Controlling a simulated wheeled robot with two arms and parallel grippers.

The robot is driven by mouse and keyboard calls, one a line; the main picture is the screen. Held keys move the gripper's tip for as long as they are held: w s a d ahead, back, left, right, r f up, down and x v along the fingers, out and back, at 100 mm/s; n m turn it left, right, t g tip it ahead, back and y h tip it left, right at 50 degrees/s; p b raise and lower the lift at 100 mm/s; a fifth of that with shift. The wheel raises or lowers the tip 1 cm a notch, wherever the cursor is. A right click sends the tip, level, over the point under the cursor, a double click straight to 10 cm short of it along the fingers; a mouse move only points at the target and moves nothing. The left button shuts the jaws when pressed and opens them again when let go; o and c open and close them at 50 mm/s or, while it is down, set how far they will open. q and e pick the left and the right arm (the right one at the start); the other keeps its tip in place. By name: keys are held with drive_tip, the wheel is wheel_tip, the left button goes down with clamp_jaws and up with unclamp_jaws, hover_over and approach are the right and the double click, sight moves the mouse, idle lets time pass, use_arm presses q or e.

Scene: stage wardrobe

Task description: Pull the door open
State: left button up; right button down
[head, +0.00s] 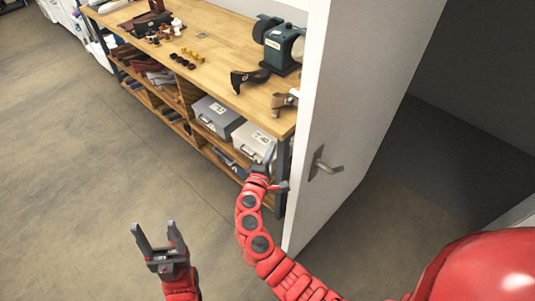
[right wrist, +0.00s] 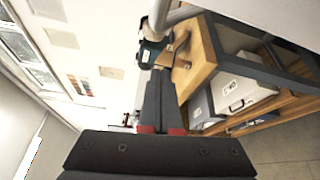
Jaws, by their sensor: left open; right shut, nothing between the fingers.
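The white door (head: 345,100) stands ajar at the right, its free edge facing me. A metal lever handle (head: 325,165) sticks out from its right face. My right gripper (head: 269,158) is at the left side of the door, near its edge and apart from that handle. In the right wrist view the fingers (right wrist: 155,70) are shut with nothing between them. A grey metal bar (right wrist: 180,17), likely the other side's handle, shows close to the fingertips; I cannot tell whether they touch. My left gripper (head: 158,240) is open and empty over the floor at the lower left.
A wooden workbench (head: 215,50) with a bench grinder (head: 280,45) and small tools stands left of the door. The floor (head: 90,200) at left is clear. Dark floor (head: 420,175) lies right of the door.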

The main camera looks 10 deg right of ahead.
drive_tip(key=d+p, duration=0.3)
drive_tip(key=d, duration=0.1)
drive_tip(key=shift+w+d+r+p, duration=0.2)
drive_tip(key=shift+d+p, duration=0.05)
drive_tip(key=shift+p, duration=0.1)
